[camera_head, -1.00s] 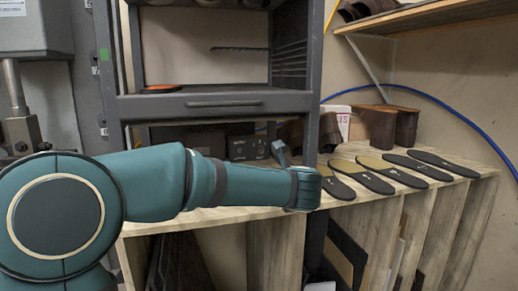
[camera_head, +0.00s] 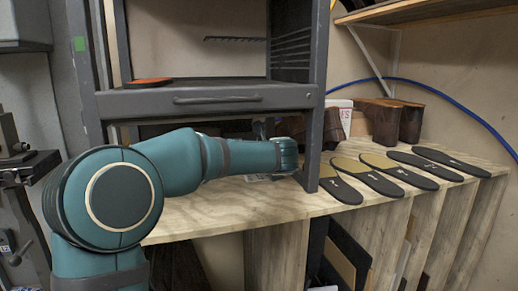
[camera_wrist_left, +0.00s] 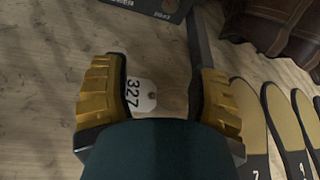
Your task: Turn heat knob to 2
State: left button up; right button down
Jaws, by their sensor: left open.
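The dark control box (camera_wrist_left: 150,4) shows only its near edge at the top of the left wrist view, with white lettering and part of a round knob (camera_wrist_left: 171,5). The knob's setting cannot be read. My left gripper (camera_wrist_left: 163,82) is open and empty above the wooden bench, short of the box, with its yellow-padded fingers apart. A white tag marked 327 (camera_wrist_left: 140,95) lies between the fingers. In the head view my left arm reaches in under the dark rack, and its wrist covers most of the gripper and box. My right gripper is not in view.
A rack post (camera_head: 314,140) stands just right of my wrist, and its drawer (camera_head: 215,99) is above the arm. Several insoles (camera_head: 368,176) lie on the bench (camera_head: 215,220) to the right. Brown boots (camera_head: 383,122) stand behind them.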

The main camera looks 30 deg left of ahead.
pick_arm(q)
jog(key=w+a, duration=0.2)
jog(key=w, duration=0.1)
jog(key=w+a+p, duration=0.1)
jog(key=w+a, duration=0.2)
jog(key=w+a+p, duration=0.1)
jog(key=w+a, duration=0.2)
jog(key=shift+w+a+f, duration=0.25)
jog(key=shift+w+f, duration=0.1)
jog(key=shift+f, duration=0.05)
jog(key=shift+w+a+f, duration=0.15)
jog(key=shift+w+a, duration=0.1)
jog(key=shift+w, duration=0.05)
grip_shut()
